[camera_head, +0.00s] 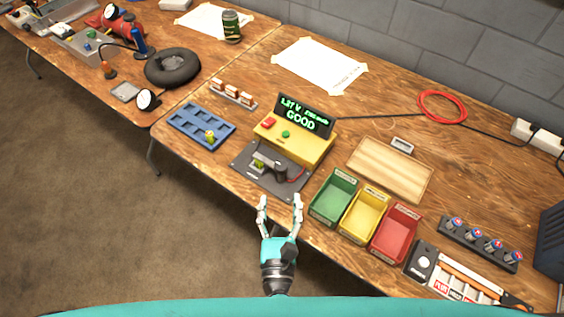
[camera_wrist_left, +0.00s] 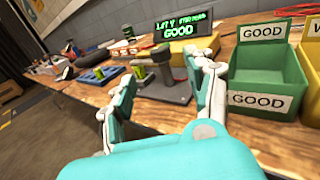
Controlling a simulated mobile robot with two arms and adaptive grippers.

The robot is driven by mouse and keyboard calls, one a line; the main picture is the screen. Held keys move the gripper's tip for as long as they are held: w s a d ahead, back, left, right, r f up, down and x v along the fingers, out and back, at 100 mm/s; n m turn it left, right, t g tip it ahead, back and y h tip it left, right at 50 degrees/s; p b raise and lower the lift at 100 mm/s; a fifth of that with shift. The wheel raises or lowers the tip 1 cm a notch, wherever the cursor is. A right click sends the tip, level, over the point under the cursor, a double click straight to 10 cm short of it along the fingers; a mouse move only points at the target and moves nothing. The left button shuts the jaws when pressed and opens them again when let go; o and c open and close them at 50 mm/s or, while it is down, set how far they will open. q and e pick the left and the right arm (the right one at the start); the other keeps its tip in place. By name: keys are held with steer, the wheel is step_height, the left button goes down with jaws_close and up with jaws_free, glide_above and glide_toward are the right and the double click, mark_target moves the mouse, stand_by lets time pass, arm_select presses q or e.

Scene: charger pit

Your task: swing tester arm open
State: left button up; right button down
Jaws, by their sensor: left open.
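The yellow tester (camera_head: 300,147) stands on the wooden table, and its display (camera_head: 302,116) reads GOOD in green. In front of it is a dark base plate with the grey tester arm (camera_head: 269,160) lying across a small yellow-green piece (camera_head: 258,166). The arm also shows in the left wrist view (camera_wrist_left: 164,74), where a yellow-green cell (camera_wrist_left: 138,71) stands beside it. My left gripper (camera_head: 281,203) is open and empty at the table's front edge, short of the base plate. In the left wrist view its fingers (camera_wrist_left: 162,90) frame the plate. My right gripper is not in view.
Green (camera_head: 334,196), yellow (camera_head: 364,213) and red (camera_head: 395,233) bins stand right of the tester. A blue tray (camera_head: 202,127) with a small yellow-green piece lies to the left. A wooden board (camera_head: 390,168) lies behind the bins.

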mark_target(281, 173)
arm_select(q)
steer(key=w+p, duration=0.1)
steer(key=w, duration=0.9)
steer(key=shift+w+d+p, duration=0.2)
steer(key=shift+w+p, duration=0.1)
steer(key=shift+p, duration=0.05)
jaws_close()
steer(key=shift+f, duration=0.15)
